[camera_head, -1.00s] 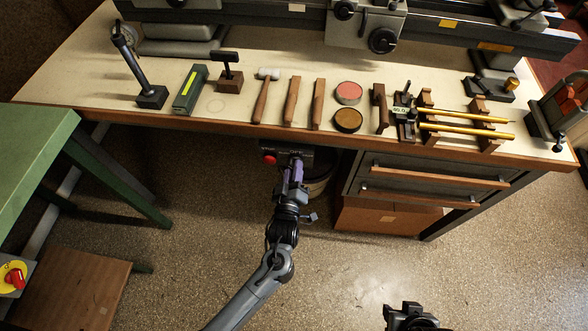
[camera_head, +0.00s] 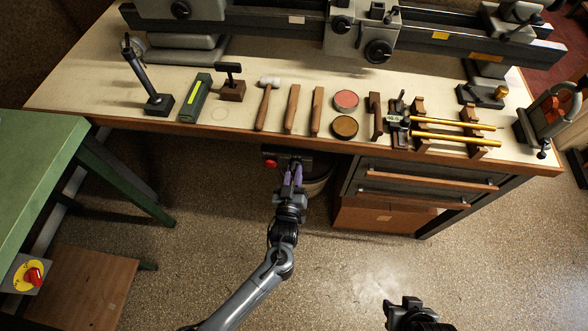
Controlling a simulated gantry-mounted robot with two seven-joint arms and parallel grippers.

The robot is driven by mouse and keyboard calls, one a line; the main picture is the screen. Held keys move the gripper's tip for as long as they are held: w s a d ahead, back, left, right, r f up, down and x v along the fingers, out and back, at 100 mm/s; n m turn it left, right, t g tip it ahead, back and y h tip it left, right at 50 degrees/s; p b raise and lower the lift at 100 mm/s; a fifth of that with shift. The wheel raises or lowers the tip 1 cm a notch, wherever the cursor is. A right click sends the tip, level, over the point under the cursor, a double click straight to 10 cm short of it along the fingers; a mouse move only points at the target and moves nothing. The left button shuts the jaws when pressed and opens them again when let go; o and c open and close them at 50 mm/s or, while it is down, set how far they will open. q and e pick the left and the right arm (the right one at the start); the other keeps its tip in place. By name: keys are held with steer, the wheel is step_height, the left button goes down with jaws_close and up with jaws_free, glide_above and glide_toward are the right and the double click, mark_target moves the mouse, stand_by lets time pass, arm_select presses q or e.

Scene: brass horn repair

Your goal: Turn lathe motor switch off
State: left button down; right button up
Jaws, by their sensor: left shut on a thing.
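A small dark switch box (camera_head: 283,159) with a red button (camera_head: 270,163) at its left hangs under the front edge of the workbench. My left gripper (camera_head: 295,168), with purple-tinted fingers, reaches up to this box from below. It is shut on the lathe motor switch at the box, right of the red button. The fingers hide the switch, so I cannot tell its position. My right gripper (camera_head: 405,306) is at the bottom edge, far from the box; its fingers are too dark to read.
The workbench (camera_head: 225,130) carries hand tools, two round tins and a rack with brass rods (camera_head: 455,130). The lathe (camera_head: 270,18) stands behind them. Drawers (camera_head: 420,180) are right of my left gripper. A green table (camera_head: 35,150) and a red knob on yellow (camera_head: 33,275) are at left.

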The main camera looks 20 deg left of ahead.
arm_select(q)
steer(key=shift+m+p, duration=0.8)
steer(key=shift+m, duration=0.4)
steer(key=c, duration=1.1)
jaws_free()
steer(key=s, duration=0.3)
steer(key=s+d+p, duration=0.1)
steer(key=s, duration=0.3)
steer(key=s+p, duration=0.1)
steer(key=s, duration=0.2)
steer(key=shift+s+d, duration=0.35)
